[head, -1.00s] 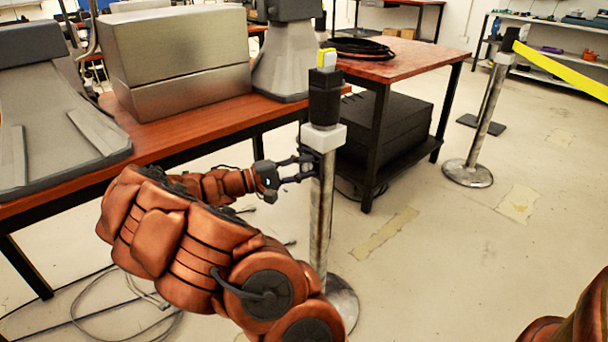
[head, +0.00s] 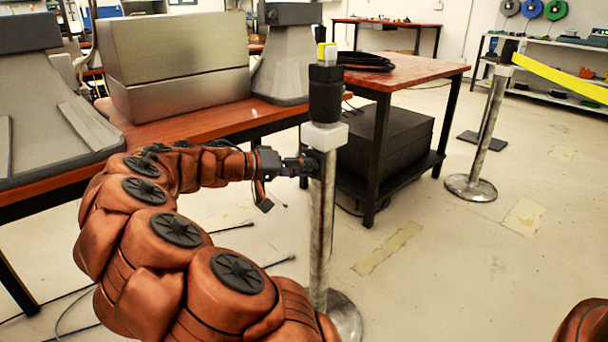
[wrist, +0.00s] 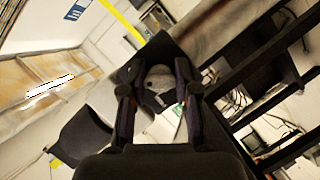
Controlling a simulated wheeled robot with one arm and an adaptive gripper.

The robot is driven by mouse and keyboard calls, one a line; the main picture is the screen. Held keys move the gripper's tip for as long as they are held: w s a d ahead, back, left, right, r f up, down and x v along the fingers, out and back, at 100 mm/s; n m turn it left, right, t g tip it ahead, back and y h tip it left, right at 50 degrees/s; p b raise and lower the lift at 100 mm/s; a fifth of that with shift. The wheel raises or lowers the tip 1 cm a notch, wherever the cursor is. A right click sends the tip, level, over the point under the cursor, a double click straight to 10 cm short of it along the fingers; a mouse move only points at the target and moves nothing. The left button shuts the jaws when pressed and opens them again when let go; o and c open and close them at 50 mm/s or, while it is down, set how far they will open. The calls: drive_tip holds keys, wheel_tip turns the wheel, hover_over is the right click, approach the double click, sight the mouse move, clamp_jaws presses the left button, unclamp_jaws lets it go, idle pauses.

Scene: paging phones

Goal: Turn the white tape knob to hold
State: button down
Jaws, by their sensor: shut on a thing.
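A metal post (head: 321,215) stands upright with a white collar (head: 324,136) and a black head above it. A pale cap with a strip of yellow sits on top of the head. My gripper (head: 306,165) is at the left side of the post, just below the collar. In the wrist view the two fingers (wrist: 160,92) stand on either side of a pale, rounded piece (wrist: 158,78), which looks like the white tape knob, and they are shut on it. The knob's setting and any hold mark cannot be read. In the head view the gripper hides the knob.
A wooden bench (head: 215,118) with a large metal box (head: 180,65) is behind my arm on the left. A table (head: 415,68) with a black case (head: 385,140) under it stands behind the post. A second post (head: 490,120) with yellow tape is at the right.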

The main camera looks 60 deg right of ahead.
drive_tip(key=shift+m+b, duration=0.3)
drive_tip(key=shift+m, duration=0.1)
idle(0.3)
drive_tip(key=c, duration=0.8)
unclamp_jaws()
drive_tip(key=shift+c, duration=0.2)
drive_tip(key=v, duration=1.2)
drive_tip(key=shift+r, duration=0.2)
drive_tip(key=shift+s+r, duration=0.1)
drive_tip(key=shift+s, duration=0.05)
